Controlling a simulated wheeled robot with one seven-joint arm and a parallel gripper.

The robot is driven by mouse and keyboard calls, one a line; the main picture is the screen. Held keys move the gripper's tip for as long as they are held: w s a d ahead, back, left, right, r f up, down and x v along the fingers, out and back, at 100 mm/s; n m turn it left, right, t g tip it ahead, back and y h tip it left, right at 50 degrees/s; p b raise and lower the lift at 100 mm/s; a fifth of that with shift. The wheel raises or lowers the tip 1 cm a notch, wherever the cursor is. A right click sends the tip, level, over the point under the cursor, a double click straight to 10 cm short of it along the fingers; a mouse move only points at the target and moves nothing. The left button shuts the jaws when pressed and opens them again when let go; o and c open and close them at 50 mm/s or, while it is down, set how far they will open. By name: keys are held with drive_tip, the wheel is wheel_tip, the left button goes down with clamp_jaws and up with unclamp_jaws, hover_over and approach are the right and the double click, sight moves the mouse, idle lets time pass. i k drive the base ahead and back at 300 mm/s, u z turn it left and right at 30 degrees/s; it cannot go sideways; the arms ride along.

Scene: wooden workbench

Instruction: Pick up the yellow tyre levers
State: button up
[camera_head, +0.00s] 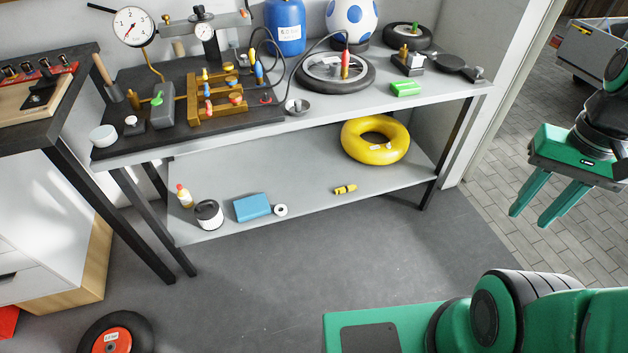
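A small yellow piece with a dark band, which looks like the yellow tyre levers (345,189), lies on the lower shelf of the workbench, near its front edge. It is small in the view, so its exact shape is hard to tell. My gripper (529,217) is at the right, out in front of the bench and well to the right of the yellow piece. Its two green fingers point down and stand apart with nothing between them.
A yellow inner tube (350,145) lies behind the levers, and a blue box (252,207) and white roll (281,210) lie to their left. The upper shelf (330,115) overhangs them; a dark leg (452,150) stands right.

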sight(347, 190)
drive_tip(key=u, duration=0.1)
drive_tip(key=i, duration=1.45)
drive_tip(key=z, duration=3.8)
drive_tip(key=i, duration=1.05)
drive_tip(key=z, duration=0.05)
